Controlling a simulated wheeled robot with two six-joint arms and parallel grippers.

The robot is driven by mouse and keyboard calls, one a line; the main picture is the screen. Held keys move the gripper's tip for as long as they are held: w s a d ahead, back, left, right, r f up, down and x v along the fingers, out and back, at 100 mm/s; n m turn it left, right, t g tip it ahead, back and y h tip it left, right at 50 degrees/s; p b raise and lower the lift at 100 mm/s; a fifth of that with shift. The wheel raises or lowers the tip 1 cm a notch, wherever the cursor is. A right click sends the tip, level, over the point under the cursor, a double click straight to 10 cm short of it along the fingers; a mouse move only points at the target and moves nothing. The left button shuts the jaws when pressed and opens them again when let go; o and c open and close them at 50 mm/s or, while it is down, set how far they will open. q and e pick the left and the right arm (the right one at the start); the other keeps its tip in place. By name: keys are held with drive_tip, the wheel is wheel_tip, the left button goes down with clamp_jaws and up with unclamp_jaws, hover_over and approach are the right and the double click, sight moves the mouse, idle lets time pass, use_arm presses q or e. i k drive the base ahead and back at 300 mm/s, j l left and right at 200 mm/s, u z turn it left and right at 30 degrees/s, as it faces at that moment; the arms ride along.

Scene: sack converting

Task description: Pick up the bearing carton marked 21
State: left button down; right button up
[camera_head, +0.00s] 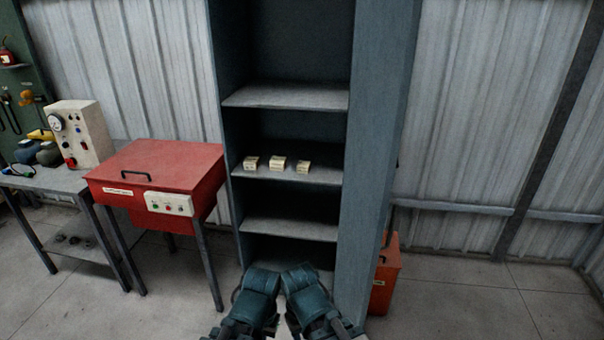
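Three small cream cartons sit in a row on the middle shelf of the tall blue-grey cabinet: a left carton (251,163), a middle carton (277,164) and a right carton (303,167). Each has small dark marks on its front, too small to read, so I cannot tell which is marked 21. The cartons stand apart with narrow gaps. My two teal arms show only at the bottom middle, below and in front of the cabinet, well away from the cartons. No gripper fingers can be made out on either arm.
The cabinet shelf (325,176) is bare beside the cartons; the shelf above (290,96) and the one below (290,229) look empty. A red machine (165,165) stands left of the cabinet, beside a grey bench (60,181). An orange-red bin (385,280) stands at right.

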sight(303, 167)
drive_tip(key=i+j+z, duration=0.75)
drive_tip(key=j+z, duration=0.15)
drive_tip(key=i+j+z, duration=0.15)
drive_tip(key=j+z, duration=0.2)
drive_tip(key=i+j+z, duration=0.1)
drive_tip(key=j+z, duration=0.2)
drive_tip(key=j, duration=0.25)
drive_tip(key=j+z, duration=0.3)
drive_tip(key=j, duration=0.15)
drive_tip(key=j+z, duration=0.3)
drive_tip(key=j, duration=0.2)
drive_tip(key=i, duration=0.05)
